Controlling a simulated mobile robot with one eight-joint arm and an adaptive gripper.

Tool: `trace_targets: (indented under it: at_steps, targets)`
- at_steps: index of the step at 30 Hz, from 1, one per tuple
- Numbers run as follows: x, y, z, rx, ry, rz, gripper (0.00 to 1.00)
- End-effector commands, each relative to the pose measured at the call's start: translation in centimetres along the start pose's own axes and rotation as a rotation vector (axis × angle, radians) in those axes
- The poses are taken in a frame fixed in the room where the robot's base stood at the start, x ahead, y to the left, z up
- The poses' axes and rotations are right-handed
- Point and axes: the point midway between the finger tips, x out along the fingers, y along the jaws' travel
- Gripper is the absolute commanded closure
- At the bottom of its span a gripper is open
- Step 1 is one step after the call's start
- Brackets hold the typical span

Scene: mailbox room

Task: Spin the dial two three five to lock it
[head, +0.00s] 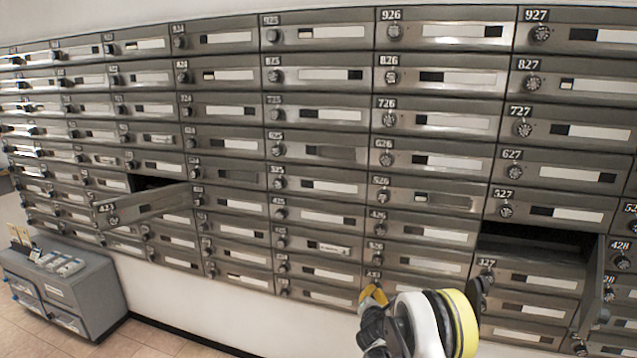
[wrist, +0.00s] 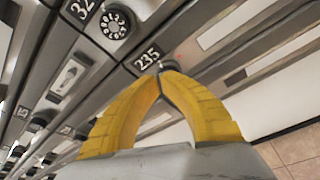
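The mailbox door labelled 235 is in the bottom row, and its number plate shows in the wrist view (wrist: 148,60) and in the head view (head: 373,274). My gripper (head: 374,293) is at this plate, low in the head view. In the wrist view its two yellow fingers (wrist: 163,72) meet at their tips right beside the number. The dial of 235 is hidden behind the fingertips, so I cannot tell whether they touch it. A neighbouring dial (wrist: 115,22), with white marks, shows clear of the fingers above.
One mailbox door stands open at the left (head: 142,206). Another open door (head: 592,290) juts out to the right of my gripper, beside a dark empty opening (head: 535,240). A grey cabinet (head: 75,280) stands on the tiled floor at the far left.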

Motion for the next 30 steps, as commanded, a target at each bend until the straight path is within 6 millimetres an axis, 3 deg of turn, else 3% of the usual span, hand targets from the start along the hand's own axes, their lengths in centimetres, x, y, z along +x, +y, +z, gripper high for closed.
trace_targets:
  at_steps: [6, 12, 30]
  targets:
    - [2.8, -0.1, 0.7, 0.001, 0.000, -0.002, 1.00]
    - [4.2, -0.1, 1.1, 0.000, 0.000, -0.001, 1.00]
    - [4.4, -0.1, 1.0, 0.000, 0.000, 0.000, 1.00]
